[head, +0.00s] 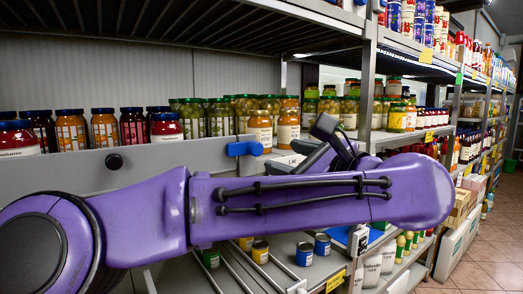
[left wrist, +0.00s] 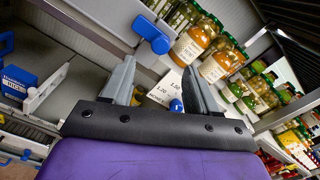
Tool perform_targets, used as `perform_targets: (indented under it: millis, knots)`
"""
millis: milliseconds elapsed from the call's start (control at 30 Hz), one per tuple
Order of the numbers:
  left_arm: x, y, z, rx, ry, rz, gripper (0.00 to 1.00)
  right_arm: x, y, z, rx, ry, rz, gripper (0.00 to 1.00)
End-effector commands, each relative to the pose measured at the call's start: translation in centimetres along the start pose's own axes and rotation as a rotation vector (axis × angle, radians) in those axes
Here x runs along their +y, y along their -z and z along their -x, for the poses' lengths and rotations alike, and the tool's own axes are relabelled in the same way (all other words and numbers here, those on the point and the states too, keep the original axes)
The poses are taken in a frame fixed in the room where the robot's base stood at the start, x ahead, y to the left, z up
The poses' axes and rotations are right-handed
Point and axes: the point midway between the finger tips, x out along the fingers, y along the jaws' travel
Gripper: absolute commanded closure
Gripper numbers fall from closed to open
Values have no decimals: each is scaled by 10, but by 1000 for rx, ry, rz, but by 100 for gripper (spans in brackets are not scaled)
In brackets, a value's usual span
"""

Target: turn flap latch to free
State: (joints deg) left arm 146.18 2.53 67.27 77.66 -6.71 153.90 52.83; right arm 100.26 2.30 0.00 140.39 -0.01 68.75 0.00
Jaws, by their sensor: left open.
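The flap latch (head: 244,148) is a blue handle on the front of a grey flap panel (head: 70,180), near the panel's right end. In the left wrist view the blue latch (left wrist: 152,34) shows above and beyond my fingers. My left gripper (head: 312,150) is to the right of the latch in the head view, partly hidden behind my purple arm. In the left wrist view my left gripper (left wrist: 160,88) has its two grey fingers spread, with no latch between them. It is apart from the latch. My right gripper is not in view.
Jars (head: 260,128) stand in rows on the shelf behind the flap. A shelf post (head: 367,85) rises right of my gripper. Small cans (head: 305,254) stand on the lower shelf.

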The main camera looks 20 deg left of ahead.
Motion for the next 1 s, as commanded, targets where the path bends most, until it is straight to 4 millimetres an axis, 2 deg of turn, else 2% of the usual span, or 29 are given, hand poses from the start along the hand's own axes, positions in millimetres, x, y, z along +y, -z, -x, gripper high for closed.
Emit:
perform_targets:
  millis: [200,400,533,767,933,1000]
  knots:
    - [-2,-2,-51,2,-2,-10,41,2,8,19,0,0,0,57]
    - [-1,0,-85,-1,0,-12,41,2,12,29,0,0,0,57]
    - [0,1,-93,-3,2,-13,41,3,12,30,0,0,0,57]
    - [0,2,-94,-4,2,-13,41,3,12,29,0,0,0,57]
    - [0,2,-93,-4,2,-13,96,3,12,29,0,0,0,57]
    - [0,2,-93,-4,2,-13,97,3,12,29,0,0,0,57]
